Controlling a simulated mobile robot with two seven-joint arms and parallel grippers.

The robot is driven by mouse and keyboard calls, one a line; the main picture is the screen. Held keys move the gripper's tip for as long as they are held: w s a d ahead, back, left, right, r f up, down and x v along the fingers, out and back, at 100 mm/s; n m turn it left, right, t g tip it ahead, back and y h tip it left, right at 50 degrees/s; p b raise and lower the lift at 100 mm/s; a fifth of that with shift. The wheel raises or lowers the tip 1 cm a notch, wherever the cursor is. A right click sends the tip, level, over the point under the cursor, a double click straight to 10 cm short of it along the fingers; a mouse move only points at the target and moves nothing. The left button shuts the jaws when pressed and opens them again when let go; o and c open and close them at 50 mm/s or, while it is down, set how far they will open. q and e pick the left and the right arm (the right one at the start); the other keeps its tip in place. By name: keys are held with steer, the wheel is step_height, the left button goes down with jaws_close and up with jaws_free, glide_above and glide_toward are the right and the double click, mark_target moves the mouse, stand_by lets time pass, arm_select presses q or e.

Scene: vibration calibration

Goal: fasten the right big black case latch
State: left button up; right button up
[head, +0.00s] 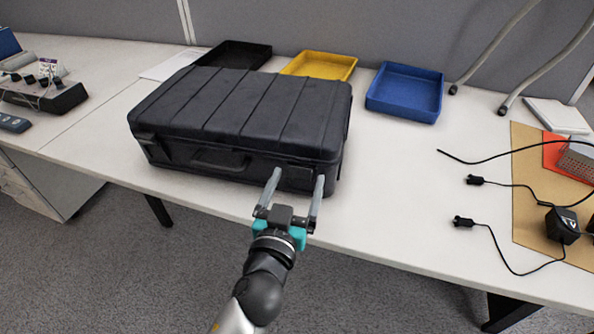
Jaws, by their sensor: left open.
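The big black case (235,115) lies flat on the desk with its ribbed lid down. Its front, with the handle (218,162), faces me. The right latch (297,178) is on the right part of the front, between my fingers; whether it is fastened cannot be made out. The left latch (146,138) is near the left end of the front. My left gripper (298,176) is open, with one finger on each side of the right latch, at or very close to the case front. Contact cannot be told. My right gripper is out of view.
Black (235,55), yellow (320,66) and blue (405,92) trays stand behind the case. Cables and a black adapter (562,226) lie at the right. The desk (400,190) is clear right of the case. Its front edge runs below my gripper.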

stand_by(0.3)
arm_select(q)
steer(key=c, duration=1.4)
